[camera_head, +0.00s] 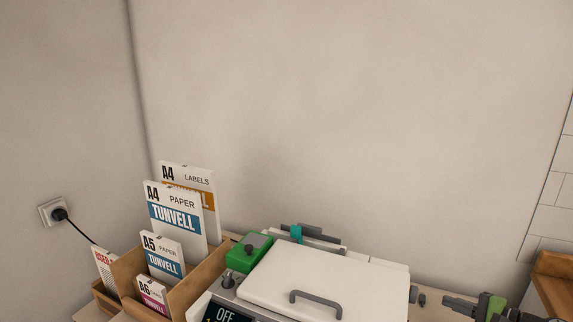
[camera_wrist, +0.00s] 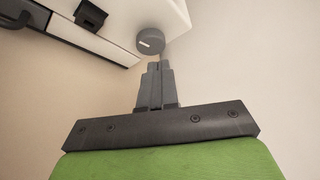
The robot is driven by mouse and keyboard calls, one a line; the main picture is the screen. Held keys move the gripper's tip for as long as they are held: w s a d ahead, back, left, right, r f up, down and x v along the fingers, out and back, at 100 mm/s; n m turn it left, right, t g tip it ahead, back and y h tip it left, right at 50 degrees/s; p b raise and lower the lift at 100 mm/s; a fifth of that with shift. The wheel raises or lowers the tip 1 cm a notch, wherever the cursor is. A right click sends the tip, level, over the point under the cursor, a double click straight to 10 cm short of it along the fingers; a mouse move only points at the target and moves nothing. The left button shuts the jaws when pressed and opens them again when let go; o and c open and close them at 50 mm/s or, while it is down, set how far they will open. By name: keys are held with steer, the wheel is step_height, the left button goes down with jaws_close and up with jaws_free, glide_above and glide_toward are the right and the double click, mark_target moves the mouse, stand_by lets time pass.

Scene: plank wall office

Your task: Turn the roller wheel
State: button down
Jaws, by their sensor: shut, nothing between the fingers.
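The roller wheel appears to be the dark grey round knob with a white mark (camera_wrist: 150,40) on the side of a white machine in the wrist view. In the head view, a small dark knob (camera_head: 422,299) shows at the right side of the white machine (camera_head: 290,275). My gripper (camera_wrist: 158,68) is shut and empty, its fingertips close below the knob in the wrist view. I cannot tell whether they touch it. In the head view my gripper (camera_head: 447,302) comes in from the right at the bottom, its tips pointing left toward the knob.
The machine has a lid with a grey handle (camera_head: 316,299), a display reading OFF (camera_head: 226,315) and a green box (camera_head: 248,253). A wooden organizer (camera_head: 205,284) with paper packs stands left. A wall outlet (camera_head: 52,211) is farther left. A wooden piece (camera_head: 555,277) stands right.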

mark_target(411, 294)
steer(key=w+a+b, duration=0.1)
steer(key=w+a, duration=0.2)
steer(key=a, duration=0.3)
steer(key=shift+a+r, duration=0.15)
stand_by(0.5)
steer(key=shift+a, duration=0.1)
steer(key=shift+s+a+f+p, duration=0.15)
steer(key=shift+s+f+p, duration=0.2)
steer(key=shift+f+p, duration=0.45)
steer(key=shift+s+a+f+p, duration=0.1)
steer(key=shift+s+f+p, duration=0.2)
steer(key=shift+f+p, duration=0.4)
steer(key=shift+s+r+p, duration=0.1)
steer(key=shift+p, duration=0.25)
